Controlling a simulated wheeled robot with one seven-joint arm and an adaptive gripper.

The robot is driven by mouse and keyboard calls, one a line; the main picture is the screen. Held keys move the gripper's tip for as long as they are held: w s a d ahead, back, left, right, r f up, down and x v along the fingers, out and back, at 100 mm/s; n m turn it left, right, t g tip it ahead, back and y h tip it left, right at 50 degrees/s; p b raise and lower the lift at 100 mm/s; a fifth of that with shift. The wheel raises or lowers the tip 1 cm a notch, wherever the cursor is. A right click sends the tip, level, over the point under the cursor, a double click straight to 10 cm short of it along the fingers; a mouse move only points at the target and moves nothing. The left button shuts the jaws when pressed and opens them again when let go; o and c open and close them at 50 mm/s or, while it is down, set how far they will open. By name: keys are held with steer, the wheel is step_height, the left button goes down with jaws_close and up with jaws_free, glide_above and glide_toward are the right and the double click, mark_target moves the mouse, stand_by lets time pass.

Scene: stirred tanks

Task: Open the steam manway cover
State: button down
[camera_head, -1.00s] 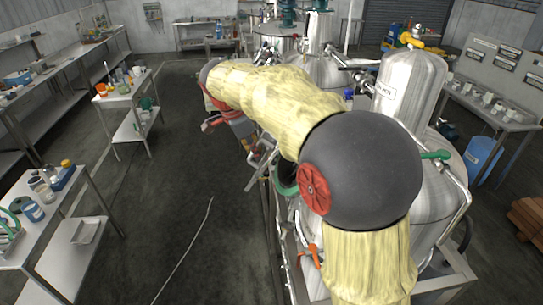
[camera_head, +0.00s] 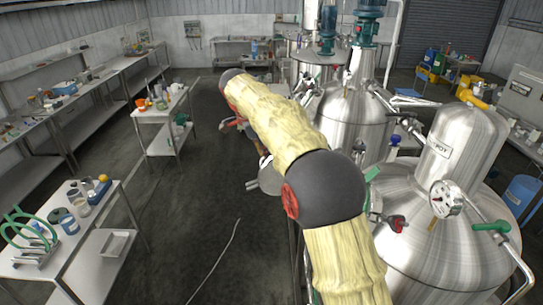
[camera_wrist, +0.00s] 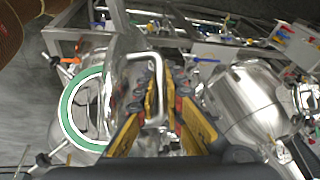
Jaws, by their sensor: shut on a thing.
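My gripper (camera_wrist: 160,98) shows in the wrist view with its yellow and black fingers closed around a bent metal handle (camera_wrist: 139,58). The handle appears to belong to the shiny steel manway cover (camera_wrist: 118,45), whose outline is only partly visible. To its left is a round opening with a green ring (camera_wrist: 66,95) around it. In the head view my arm hides most of the gripper area. A grey rounded metal piece (camera_head: 268,182) shows beside the arm, possibly the cover; I cannot tell its exact tilt.
A steel tank (camera_head: 455,230) with a gauge (camera_head: 446,198) stands close on the right, with another tank (camera_head: 352,118) behind it. A bench (camera_head: 75,240) with small vessels stands at the left. The dark floor between is clear apart from a thin cable or hose (camera_head: 217,262).

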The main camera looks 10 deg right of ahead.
steer(key=shift+w+m+g+p, duration=0.3)
steer(key=shift+w+p, duration=0.15)
steer(key=shift+w, duration=0.45)
steer(key=c, duration=2.1)
jaws_free()
steer(key=shift+w+d, duration=0.15)
steer(key=shift+o, duration=1.1)
steer(key=shift+r, duration=0.15)
